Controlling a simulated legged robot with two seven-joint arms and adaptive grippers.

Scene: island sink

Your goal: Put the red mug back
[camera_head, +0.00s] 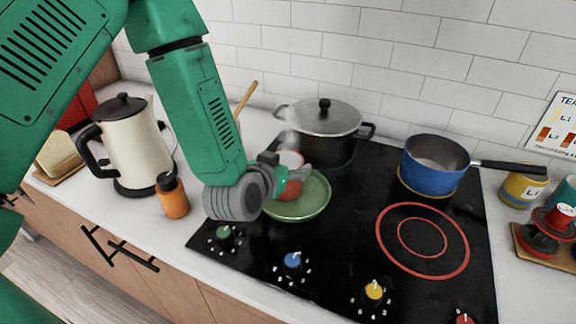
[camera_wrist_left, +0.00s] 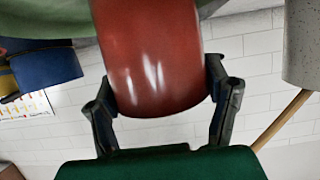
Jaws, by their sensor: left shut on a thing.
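In the left wrist view the red mug (camera_wrist_left: 152,50) fills the top middle, between the two fingers of my left gripper (camera_wrist_left: 160,85). The green plate also shows at that view's top edge (camera_wrist_left: 35,10). Whether the mug touches the plate is unclear, as my gripper hides part of it. My right gripper is not in view.
A lidded pot (camera_head: 325,125) stands behind the mug, and a blue saucepan (camera_head: 436,170) stands to the right. A white kettle (camera_head: 130,140) and an orange bottle (camera_head: 172,197) stand left. Yellow mug (camera_head: 522,187) is at right. Knobs line the front edge.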

